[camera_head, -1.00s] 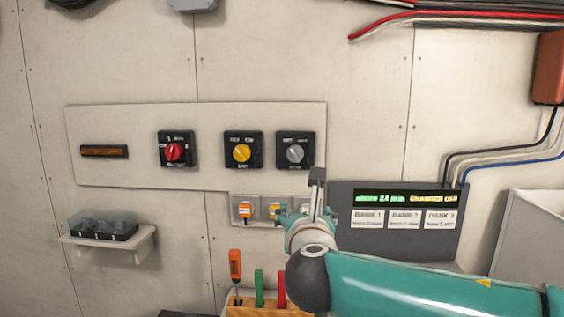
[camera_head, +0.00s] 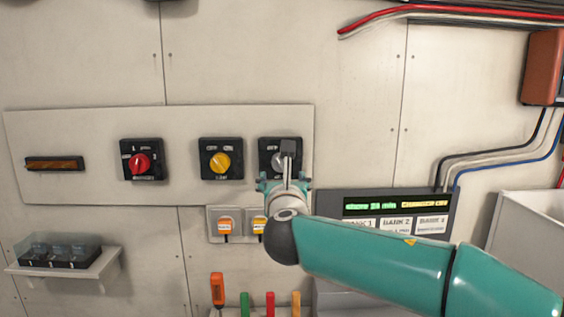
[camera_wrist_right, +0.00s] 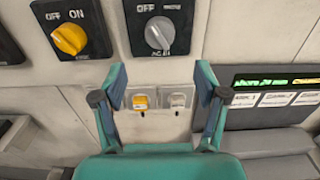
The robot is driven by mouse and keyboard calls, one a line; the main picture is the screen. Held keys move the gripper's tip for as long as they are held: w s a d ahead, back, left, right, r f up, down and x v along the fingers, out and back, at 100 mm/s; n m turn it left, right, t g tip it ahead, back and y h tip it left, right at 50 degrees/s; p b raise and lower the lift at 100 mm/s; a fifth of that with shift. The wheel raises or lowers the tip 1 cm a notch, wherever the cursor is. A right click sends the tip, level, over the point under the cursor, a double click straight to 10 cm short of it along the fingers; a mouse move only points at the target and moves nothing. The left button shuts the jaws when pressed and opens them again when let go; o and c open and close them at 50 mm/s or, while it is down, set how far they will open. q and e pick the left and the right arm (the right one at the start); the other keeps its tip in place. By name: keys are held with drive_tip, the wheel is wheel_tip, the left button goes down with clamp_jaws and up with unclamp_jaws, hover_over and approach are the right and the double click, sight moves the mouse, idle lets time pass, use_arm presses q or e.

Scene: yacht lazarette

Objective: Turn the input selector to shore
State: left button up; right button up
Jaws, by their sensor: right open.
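A black rotary switch with a grey knob (camera_head: 281,160) is at the right end of the white wall panel. In the right wrist view, its grey knob (camera_wrist_right: 159,33) is just above and beyond the fingertips, with "OFF" at upper left; the other labels are unclear. A yellow-knob switch (camera_head: 220,161) and a red-knob switch (camera_head: 140,163) are to its left. I cannot read which one is labelled shore. My right gripper (camera_head: 285,181) is open and empty, just below and in front of the grey-knob switch, partly covering it. The left gripper is out of view.
Small outlets (camera_wrist_right: 141,99) sit below the panel. A display box (camera_head: 330,202) with green and yellow text is at right. A clear-covered block (camera_head: 60,252) on a shelf is at lower left. Tool handles (camera_head: 217,290) stand at the bottom. Cables (camera_head: 490,150) run at right.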

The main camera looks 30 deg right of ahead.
sight(281, 166)
drive_tip(key=p+x, duration=0.3)
drive_tip(key=x, duration=0.6)
drive_tip(key=shift+w+d+r, duration=0.1)
drive_tip(key=shift+w, duration=0.1)
